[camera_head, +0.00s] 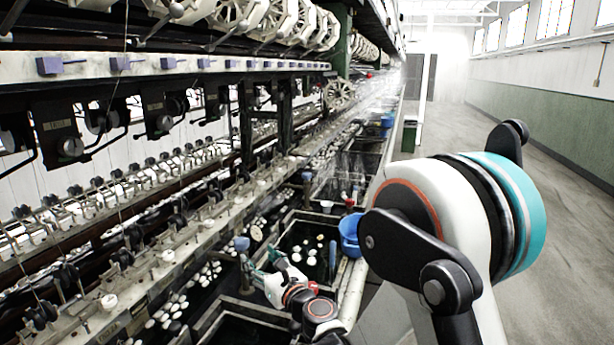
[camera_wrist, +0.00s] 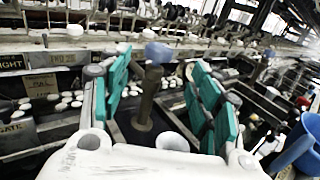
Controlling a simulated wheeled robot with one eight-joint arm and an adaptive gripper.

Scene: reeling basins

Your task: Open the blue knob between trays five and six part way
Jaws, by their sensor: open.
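A blue knob (camera_head: 241,243) sits on top of a dark upright post beside the basins in the head view. In the wrist view the blue knob (camera_wrist: 158,52) shows between and beyond the teal finger pads, with its post (camera_wrist: 146,105) below it. My gripper (camera_head: 260,262) is just to the right of the knob in the head view. In the wrist view my gripper (camera_wrist: 160,84) is open, one finger on each side of the post, with gaps visible. I cannot tell whether any finger touches it. The tray numbers cannot be made out.
Another blue knob (camera_head: 306,176) stands farther down the row. A blue bucket (camera_head: 351,235) is on the right rim of the basin and shows at the right of the wrist view (camera_wrist: 300,150). White cocoons (camera_head: 172,312) lie in the trays. The aisle floor (camera_head: 560,230) is clear.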

